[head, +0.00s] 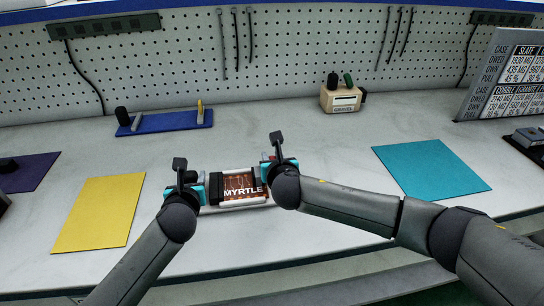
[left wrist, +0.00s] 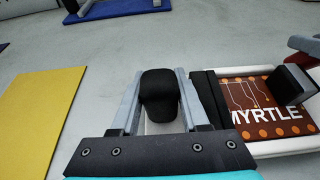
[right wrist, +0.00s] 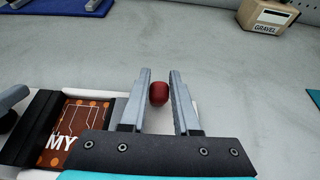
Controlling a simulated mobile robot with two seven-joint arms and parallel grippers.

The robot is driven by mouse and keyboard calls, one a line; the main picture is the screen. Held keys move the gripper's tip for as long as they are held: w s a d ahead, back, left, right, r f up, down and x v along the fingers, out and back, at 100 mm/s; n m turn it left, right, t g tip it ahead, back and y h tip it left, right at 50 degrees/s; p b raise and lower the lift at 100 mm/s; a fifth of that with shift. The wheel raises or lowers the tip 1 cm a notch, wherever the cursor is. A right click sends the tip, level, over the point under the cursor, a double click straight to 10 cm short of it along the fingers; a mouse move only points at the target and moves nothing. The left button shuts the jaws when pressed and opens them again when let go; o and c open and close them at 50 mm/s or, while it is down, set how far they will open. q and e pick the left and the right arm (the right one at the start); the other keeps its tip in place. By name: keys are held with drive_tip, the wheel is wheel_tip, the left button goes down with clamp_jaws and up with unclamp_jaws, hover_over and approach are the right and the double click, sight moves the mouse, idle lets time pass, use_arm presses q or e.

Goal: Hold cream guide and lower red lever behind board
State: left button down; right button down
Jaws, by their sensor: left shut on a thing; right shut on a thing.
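The brown MYRTLE board (head: 238,186) lies in a white or cream guide frame (head: 245,202) at the bench's front middle. It also shows in the left wrist view (left wrist: 262,112) and the right wrist view (right wrist: 85,120). My left gripper (head: 192,183) is at the frame's left end. In the left wrist view its fingers are closed on a black knob (left wrist: 159,95) beside the board. My right gripper (head: 272,162) is at the board's right end. In the right wrist view its fingers are closed around the red lever's knob (right wrist: 158,93). The lever's lower part is hidden.
A yellow mat (head: 98,212) lies left and a teal mat (head: 430,168) right. A blue fixture (head: 165,122) and a wooden GRAVEL block (head: 342,98) stand behind. A sign board (head: 505,72) stands far right. The bench behind the guide is clear.

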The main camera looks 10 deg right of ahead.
drive_tip(key=shift+s+f, duration=0.1)
drive_tip(key=shift+s+t, duration=0.2)
drive_tip(key=shift+t, duration=0.5)
drive_tip(key=c, duration=0.6)
unclamp_jaws()
drive_tip(key=shift+c, duration=0.2)
drive_tip(key=shift+s, duration=0.1)
drive_tip(key=shift+v, duration=6)
